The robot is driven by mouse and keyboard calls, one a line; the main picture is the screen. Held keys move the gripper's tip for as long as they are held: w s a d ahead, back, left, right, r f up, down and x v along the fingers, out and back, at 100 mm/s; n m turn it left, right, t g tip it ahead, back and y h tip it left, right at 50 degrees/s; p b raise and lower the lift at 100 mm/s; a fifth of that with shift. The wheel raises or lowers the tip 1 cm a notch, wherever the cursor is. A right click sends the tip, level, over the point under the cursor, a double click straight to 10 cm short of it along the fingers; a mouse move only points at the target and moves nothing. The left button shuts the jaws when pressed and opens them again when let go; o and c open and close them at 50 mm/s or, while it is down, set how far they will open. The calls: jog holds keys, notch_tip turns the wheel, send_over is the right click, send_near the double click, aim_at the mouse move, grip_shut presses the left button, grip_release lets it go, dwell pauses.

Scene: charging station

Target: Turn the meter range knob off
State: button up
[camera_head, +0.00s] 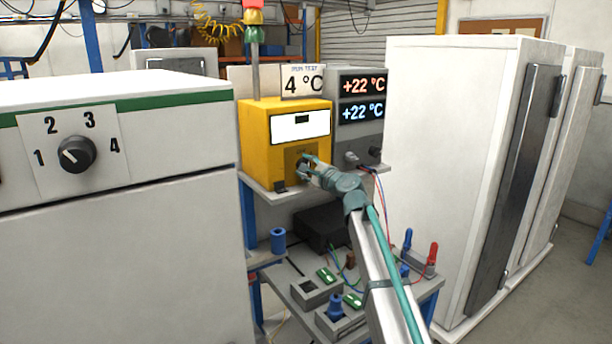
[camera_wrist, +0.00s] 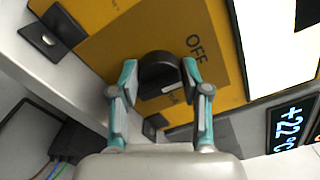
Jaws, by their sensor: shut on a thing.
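In the head view my gripper (camera_head: 309,166) is at the meter's lower front and hides most of the knob.
A grey unit with +22 °C displays (camera_head: 362,98) stands right of the meter. A white cabinet with a four-position dial (camera_head: 77,154) is at left, tall white cabinets (camera_head: 450,150) at right. A lower bench (camera_head: 290,270) holds wires and blue and red parts.

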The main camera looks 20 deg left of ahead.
jog(key=shift+n, duration=0.4)
jog(key=o, duration=1.1)
jog(key=shift+o, duration=0.2)
jog(key=shift+s+d, duration=0.1)
jog(key=v, duration=1.1)
jog(key=shift+s+d, duration=0.25)
jog(key=shift+d, duration=0.1)
jog(key=shift+r, duration=0.1)
